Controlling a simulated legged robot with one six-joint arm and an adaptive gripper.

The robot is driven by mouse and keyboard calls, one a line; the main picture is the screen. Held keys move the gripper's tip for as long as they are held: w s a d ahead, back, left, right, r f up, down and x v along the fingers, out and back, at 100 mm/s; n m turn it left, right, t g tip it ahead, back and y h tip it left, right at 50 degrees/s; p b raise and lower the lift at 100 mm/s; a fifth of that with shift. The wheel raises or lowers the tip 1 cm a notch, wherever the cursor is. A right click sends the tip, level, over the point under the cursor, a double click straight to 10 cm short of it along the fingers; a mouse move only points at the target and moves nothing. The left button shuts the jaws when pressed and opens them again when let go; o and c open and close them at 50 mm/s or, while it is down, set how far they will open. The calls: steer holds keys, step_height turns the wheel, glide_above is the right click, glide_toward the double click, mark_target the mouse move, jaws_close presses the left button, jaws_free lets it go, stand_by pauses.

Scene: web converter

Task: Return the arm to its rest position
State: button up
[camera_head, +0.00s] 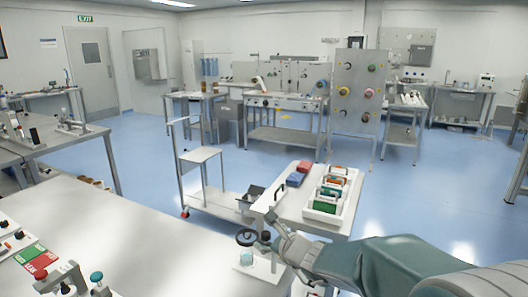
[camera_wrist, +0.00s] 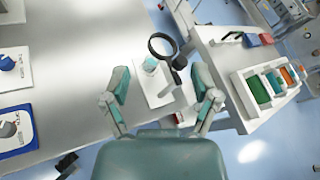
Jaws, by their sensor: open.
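My gripper (camera_wrist: 161,82) is open and empty in the wrist view, with its two fingers spread wide. Between and beyond the fingers is a white plate (camera_wrist: 143,90) with a small teal piece (camera_wrist: 151,65) and a black ring-shaped magnifier (camera_wrist: 156,36) on a stand. In the head view my gripper (camera_head: 276,238) is at the end of my teal-grey arm, which reaches in from the lower right. It is just right of the magnifier (camera_head: 245,238) at the edge of the bench. Whether a finger touches the stand cannot be told.
A low cart (camera_head: 215,203) stands behind. Blue floor is open beyond.

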steer(key=s+r+n+g, duration=0.4)
steer(key=s+n+g, duration=0.1)
steer(key=s+n, duration=1.1)
steer(key=s+d+f+n+g+h, duration=0.1)
steer(key=s+d+n+h, duration=0.6)
steer(key=s+d, duration=0.7)
steer(key=shift+f+n+h, duration=0.4)
steer(key=shift+f+n, duration=0.1)
steer(key=shift+f, duration=0.2)
